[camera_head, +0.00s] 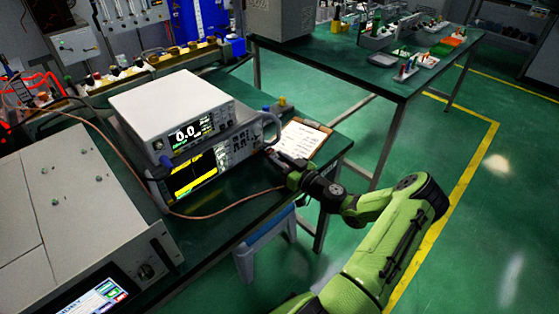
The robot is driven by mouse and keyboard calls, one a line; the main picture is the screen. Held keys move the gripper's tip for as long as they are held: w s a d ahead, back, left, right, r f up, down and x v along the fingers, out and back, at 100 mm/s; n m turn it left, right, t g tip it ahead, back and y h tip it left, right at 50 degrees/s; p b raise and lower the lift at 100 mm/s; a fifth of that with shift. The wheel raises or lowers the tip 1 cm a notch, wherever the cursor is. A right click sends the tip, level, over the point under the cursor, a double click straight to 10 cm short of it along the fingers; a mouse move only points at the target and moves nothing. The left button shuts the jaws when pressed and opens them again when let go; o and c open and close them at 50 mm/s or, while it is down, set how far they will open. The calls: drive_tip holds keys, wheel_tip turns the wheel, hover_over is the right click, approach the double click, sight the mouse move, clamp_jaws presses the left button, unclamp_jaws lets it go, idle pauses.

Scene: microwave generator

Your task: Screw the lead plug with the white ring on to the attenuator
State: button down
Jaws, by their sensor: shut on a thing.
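My gripper (273,153) is at the front right corner of the stacked bench instruments, small in this view and pointing toward their front. It is shut on what appears to be the lead plug, which the fingers hide. A thin copper-coloured lead (225,208) runs along the bench front and ends at my gripper. The white ring cannot be made out. The attenuator cannot be told apart; the instrument's front right end, close to my fingertips, is partly hidden. Whether plug and attenuator touch cannot be seen.
The upper white instrument (172,100) reads 0.0; the lower one (205,165) has a yellow-and-black screen. A clipboard (302,139) lies right of them on the green bench. A large grey unit (80,215) stands at left. A blue-grey stool (262,245) is below the bench edge.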

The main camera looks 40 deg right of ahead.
drive_tip(key=m, duration=0.4)
drive_tip(key=shift+m, duration=0.3)
drive_tip(key=c, duration=0.9)
unclamp_jaws()
drive_tip(key=shift+s, duration=0.1)
drive_tip(key=s, duration=0.5)
drive_tip(key=s+p, duration=0.1)
drive_tip(key=s, duration=0.4)
drive_tip(key=s+p, duration=0.1)
drive_tip(key=s, duration=0.4)
drive_tip(key=shift+s+d, duration=0.25)
drive_tip(key=shift+s, duration=0.05)
